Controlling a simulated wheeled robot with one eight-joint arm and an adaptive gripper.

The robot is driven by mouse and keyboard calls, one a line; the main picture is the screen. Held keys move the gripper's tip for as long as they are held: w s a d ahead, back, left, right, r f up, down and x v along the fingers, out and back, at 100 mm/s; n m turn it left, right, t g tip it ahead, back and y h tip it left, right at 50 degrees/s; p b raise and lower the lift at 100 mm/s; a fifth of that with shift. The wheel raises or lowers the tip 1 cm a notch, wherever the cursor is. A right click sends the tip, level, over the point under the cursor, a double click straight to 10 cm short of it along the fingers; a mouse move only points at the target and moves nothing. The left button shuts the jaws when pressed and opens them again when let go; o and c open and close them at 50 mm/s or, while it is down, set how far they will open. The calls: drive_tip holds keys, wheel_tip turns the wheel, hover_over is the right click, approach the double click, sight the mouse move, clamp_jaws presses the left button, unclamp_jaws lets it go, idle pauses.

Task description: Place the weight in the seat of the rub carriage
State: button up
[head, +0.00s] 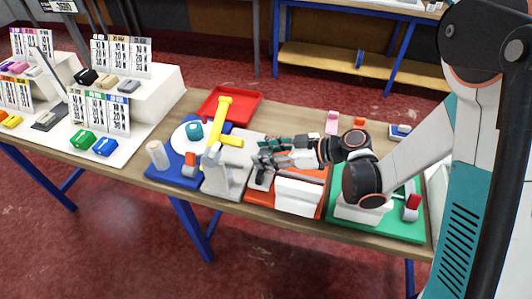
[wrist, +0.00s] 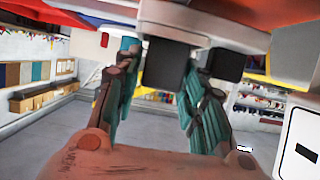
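My gripper (head: 264,160) reaches in from the right, nearly level, over the middle of the workbench. Its two teal fingers show in the wrist view (wrist: 163,75). A dark block (wrist: 166,66), possibly the weight, stands between the fingertips against a white rounded part (wrist: 205,18). The fingers flank the block closely; I cannot tell whether they grip it. A second dark block (wrist: 224,65) is beside the right finger. In the head view my gripper hides most of this spot. The rub carriage and its seat cannot be made out for certain.
A grey stand (head: 222,178) is just left of my gripper. A white box (head: 299,196) is in front, by an orange mat (head: 256,196). A yellow tool (head: 218,118), blue mat (head: 164,178), red tray (head: 245,105) and green mat (head: 400,228) lie around.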

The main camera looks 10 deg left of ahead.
drive_tip(key=p+v, duration=0.2)
drive_tip(key=v, duration=1)
drive_tip(key=shift+p, duration=0.3)
drive_tip(key=s+d+r+m+t+h, duration=0.3)
drive_tip(key=s+d+r+m+h, duration=0.3)
drive_tip(key=d+m, duration=0.2)
drive_tip(key=s+d+r+m+t+h, duration=0.3)
drive_tip(key=s+d+r+m+h, duration=0.3)
drive_tip(key=d+m, duration=0.3)
drive_tip(key=s+d+h, duration=0.1)
drive_tip(key=d, duration=0.2)
drive_tip(key=shift+s, duration=0.2)
